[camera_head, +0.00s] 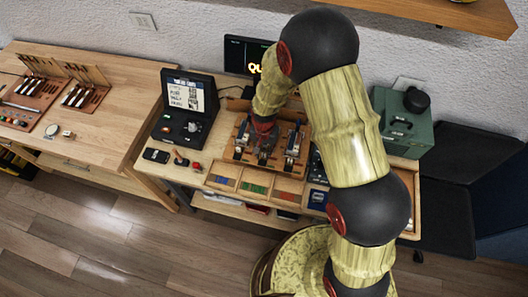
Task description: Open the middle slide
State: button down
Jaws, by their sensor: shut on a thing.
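A wooden piano action unit (303,131) stands on the desk at the centre of the view. My gripper (265,142) reaches down from above, between these two, at the middle slide (264,155). It is shut on the middle slide, but the fingertips are small and the grip itself is hard to make out. My gripper and wrist hide most of the middle slide and part of the unit's back.
A tray (256,188) with coloured pieces lies in front of the unit. A black case with a screen (188,97) stands left, a monitor (243,55) behind, and a green box (403,128) right. A phone (156,155) lies at the desk's left. A wooden workbench (105,110) holds tool sets.

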aim_at(261, 166)
jog(key=shift+s+a, duration=0.3)
jog(key=shift+s, duration=0.6)
jog(key=shift+s+a, duration=0.3)
jog(key=shift+s, duration=0.6)
jog(key=c, duration=1.9)
grip_release()
jog(key=shift+s+a, duration=0.1)
jog(key=shift+a, duration=0.05)
jog(key=shift+o, duration=0.5)
jog(key=shift+o, duration=0.2)
jog(key=shift+r, duration=0.1)
jog(key=shift+r, duration=0.25)
notch_tip(261, 166, up, 11)
jog(key=shift+r, duration=0.2)
